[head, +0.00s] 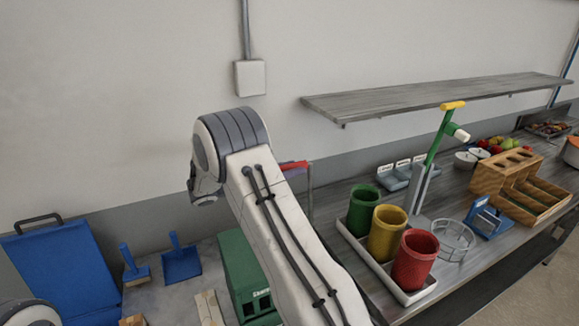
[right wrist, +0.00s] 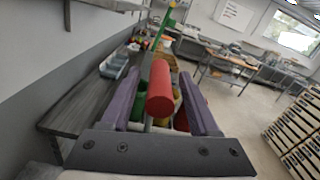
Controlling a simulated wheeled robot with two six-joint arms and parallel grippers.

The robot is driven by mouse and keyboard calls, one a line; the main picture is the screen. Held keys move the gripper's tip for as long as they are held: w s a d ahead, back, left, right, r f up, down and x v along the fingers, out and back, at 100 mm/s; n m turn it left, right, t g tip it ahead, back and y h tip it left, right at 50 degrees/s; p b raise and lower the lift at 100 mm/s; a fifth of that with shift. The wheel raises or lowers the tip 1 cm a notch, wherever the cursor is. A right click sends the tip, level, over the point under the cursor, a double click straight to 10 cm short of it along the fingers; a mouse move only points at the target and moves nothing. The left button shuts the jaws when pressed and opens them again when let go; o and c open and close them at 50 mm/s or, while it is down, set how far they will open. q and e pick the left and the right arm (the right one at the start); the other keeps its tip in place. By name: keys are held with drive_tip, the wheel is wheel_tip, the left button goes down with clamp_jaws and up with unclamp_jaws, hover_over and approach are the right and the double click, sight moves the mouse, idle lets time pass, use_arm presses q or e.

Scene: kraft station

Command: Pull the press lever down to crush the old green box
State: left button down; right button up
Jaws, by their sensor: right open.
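The red lever grip (right wrist: 160,92) lies between the two purple fingers of my right gripper (right wrist: 159,78) in the right wrist view. The fingers are open, one on each side of the grip, and I cannot tell whether either touches it. In the head view a bit of the red grip (head: 296,165) shows just right of my arm, above a thin upright bar; the gripper is mostly hidden behind the arm. The dark green box (head: 238,262), with white lettering, stands below, partly hidden by my arm. My left gripper is not in view.
A white tray (head: 352,240) with green, yellow and red cups stands right of my arm. A green lever with a yellow grip (head: 453,105) rises behind it. A wooden rack (head: 505,170) and wire basket (head: 453,240) are farther right. A grey shelf (head: 430,97) overhangs the bench.

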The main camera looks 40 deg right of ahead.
drive_tip(key=shift+c, duration=0.4)
clamp_jaws()
idle(1.0)
